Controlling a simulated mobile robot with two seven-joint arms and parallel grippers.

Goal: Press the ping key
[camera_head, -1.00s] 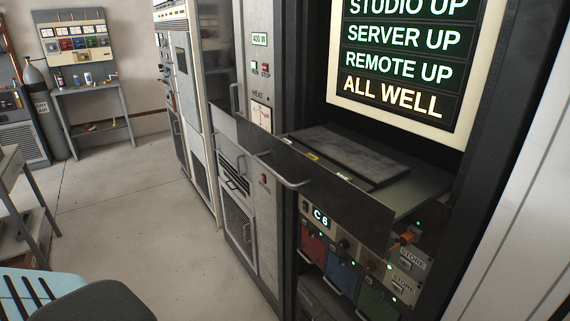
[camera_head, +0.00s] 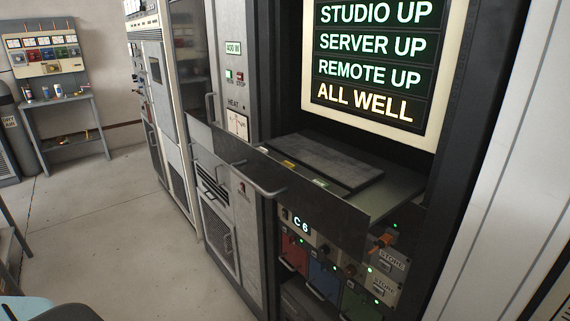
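No key with a readable "ping" label shows. A drawer with a dark front panel (camera_head: 300,193) and a bar handle is pulled out of the rack on the right. A dark flat slab (camera_head: 325,160) lies on its shelf; I cannot tell whether it has keys. Small coloured tags (camera_head: 288,164) sit behind the panel's top edge. Above is a lit sign (camera_head: 372,75) reading "STUDIO UP", "SERVER UP", "REMOTE UP" and "ALL WELL". Neither of my grippers is in view.
Below the drawer are a "C 6" display (camera_head: 300,222), red, blue and green modules, and panels marked "STORE" (camera_head: 392,258). Grey cabinets (camera_head: 228,190) stand to the left. A bench (camera_head: 70,120) stands at the back left. The floor (camera_head: 110,215) between is clear.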

